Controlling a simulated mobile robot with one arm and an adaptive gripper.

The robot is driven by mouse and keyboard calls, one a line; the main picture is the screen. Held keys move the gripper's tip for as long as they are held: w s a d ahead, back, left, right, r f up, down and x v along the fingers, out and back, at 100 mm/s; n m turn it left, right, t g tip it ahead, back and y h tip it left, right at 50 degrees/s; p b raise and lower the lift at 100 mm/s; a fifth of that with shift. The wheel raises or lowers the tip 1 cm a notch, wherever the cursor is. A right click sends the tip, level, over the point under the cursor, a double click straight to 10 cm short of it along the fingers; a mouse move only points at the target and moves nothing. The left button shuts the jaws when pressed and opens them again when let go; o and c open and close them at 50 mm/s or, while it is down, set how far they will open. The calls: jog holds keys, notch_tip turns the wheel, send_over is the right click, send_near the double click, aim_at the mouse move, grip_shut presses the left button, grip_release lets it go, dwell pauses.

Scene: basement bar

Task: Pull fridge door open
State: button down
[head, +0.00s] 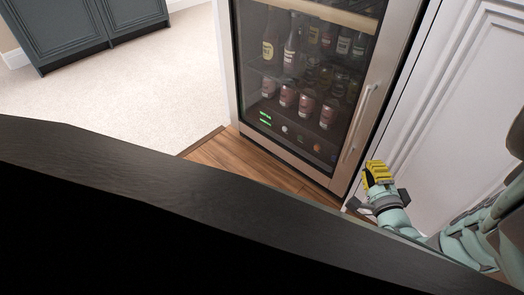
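The fridge (228,75) has a glass door (290,62) with a pale metal frame, and it appears shut. Its long vertical handle (359,122) runs along the right side of the door. Behind the glass stand several bottles and cans on shelves. My gripper (379,173), with yellow finger pads, is beside the lower right corner of the door, below and to the right of the handle. It appears apart from the handle. The pads overlap from this angle, so I cannot see whether there is a gap between them.
A dark counter edge (150,185) crosses the foreground and hides the floor nearest me. White panelled cabinetry (455,105) stands right of the fridge. Wooden floor (222,155) and open carpet (125,95) lie to the left. A dark blue-grey cabinet (62,32) stands at the far left.

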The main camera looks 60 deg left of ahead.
aim_at(361, 145)
jog(key=b+x, duration=0.2)
jog(key=x, duration=0.7)
jog(key=shift+b, duration=0.4)
jog(key=shift+s, duration=0.1)
